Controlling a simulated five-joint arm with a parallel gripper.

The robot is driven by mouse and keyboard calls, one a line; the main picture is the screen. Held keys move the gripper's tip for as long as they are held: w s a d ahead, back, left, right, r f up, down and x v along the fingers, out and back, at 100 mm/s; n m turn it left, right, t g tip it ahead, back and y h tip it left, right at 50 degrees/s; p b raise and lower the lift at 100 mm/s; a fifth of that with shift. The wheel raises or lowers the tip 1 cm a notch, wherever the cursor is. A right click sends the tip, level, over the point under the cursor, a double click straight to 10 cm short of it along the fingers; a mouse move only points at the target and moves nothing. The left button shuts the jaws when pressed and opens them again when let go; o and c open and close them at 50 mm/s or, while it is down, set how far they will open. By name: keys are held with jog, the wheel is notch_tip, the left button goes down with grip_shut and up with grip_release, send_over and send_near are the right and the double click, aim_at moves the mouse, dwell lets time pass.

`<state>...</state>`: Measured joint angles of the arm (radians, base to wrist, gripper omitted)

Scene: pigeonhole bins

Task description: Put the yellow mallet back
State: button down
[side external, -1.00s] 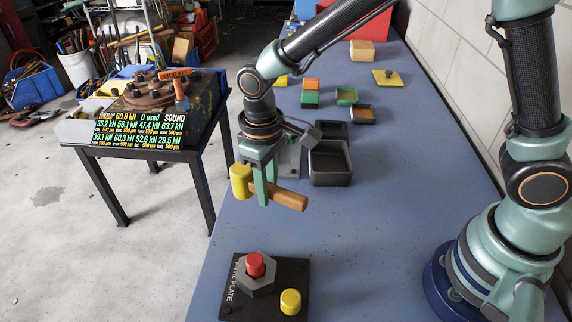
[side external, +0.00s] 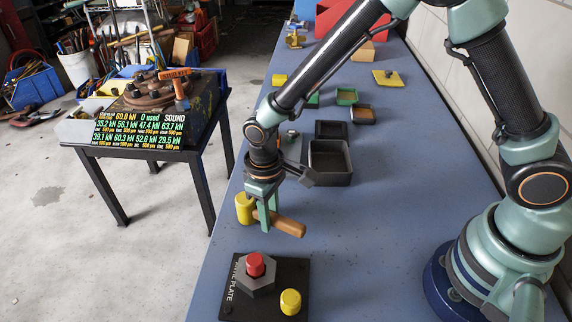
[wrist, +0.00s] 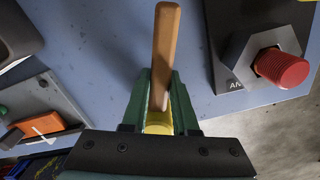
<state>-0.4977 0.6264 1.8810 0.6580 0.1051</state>
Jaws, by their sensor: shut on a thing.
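The yellow mallet has a yellow head (side external: 243,208) and a brown wooden handle (side external: 288,226). My gripper (side external: 265,222) is shut on the handle close to the head and holds the mallet above the blue bench. The handle lies roughly level, pointing right in the side view. In the wrist view the handle (wrist: 166,55) points up the picture from between my green fingers (wrist: 160,105), and part of the yellow head (wrist: 158,125) shows below it. I cannot tell which place the mallet belongs in.
A black plate (side external: 240,300) with a hexagonal block, red knob (side external: 255,264) and yellow knob (side external: 291,301) is at the front. An open grey bin (side external: 330,178) stands behind my gripper. Small boxes and parts are farther back. The bench's right middle is clear.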

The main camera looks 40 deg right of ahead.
jog(key=shift+f, duration=0.2)
dwell(0.6)
jog(key=c, duration=1)
grip_release()
jog(key=shift+c, duration=0.2)
jog(key=o, duration=0.6)
jog(key=shift+c, duration=0.2)
jog(key=shift+r, duration=3.5)
